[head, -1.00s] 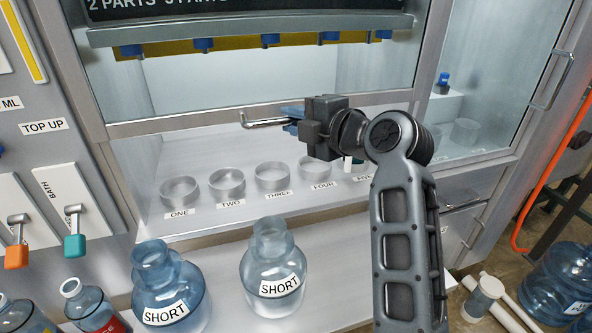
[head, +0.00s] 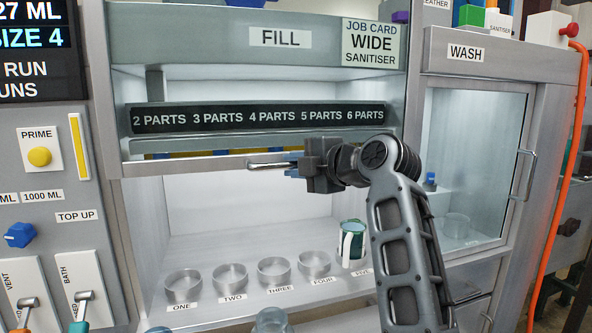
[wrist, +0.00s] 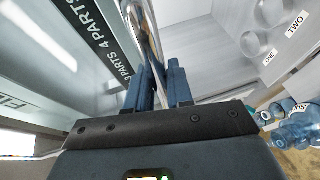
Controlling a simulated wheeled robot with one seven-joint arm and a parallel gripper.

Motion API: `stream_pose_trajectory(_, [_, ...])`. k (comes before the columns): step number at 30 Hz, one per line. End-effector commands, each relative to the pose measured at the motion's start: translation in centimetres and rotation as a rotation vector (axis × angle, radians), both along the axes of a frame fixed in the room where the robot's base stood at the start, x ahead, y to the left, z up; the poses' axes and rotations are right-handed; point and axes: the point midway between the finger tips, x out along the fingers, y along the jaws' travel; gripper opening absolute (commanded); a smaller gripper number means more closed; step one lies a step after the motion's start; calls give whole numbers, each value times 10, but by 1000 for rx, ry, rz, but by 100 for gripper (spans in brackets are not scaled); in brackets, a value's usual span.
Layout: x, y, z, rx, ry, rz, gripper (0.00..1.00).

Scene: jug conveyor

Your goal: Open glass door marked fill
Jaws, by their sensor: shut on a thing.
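The glass door marked fill is a sliding front with a grey metal bottom rail (head: 200,163). The rail is raised, level with the yellow strip behind it, and the bay below is open. The door's silver bar handle (head: 262,165) sticks out at the rail. My gripper (head: 293,160) is shut on the handle, coming from the right. In the wrist view, the handle (wrist: 152,40) runs between the two blue fingers (wrist: 158,88). My gripper hides the handle's right part. The FILL label (head: 281,38) is on the frame above.
Several round clear cups (head: 230,278) stand in a row inside the bay, with a green and white can (head: 352,244) at the right end. The wash cabinet's glass door (head: 470,160) is shut at right. A bottle top (head: 271,320) shows at the bottom.

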Motion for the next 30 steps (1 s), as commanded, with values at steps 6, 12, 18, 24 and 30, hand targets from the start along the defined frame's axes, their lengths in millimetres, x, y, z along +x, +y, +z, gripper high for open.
stream_pose_trajectory(6, [0,0,1,2,-2,0,29])
stream_pose_trajectory(12, [0,0,0,1,-1,0,42])
stream_pose_trajectory(18, [-1,-1,0,1,-1,0,42])
stream_pose_trajectory(24, [-18,-16,2,0,-3,-3,42])
stream_pose_trajectory(30, [-43,-36,9,0,-4,-3,42])
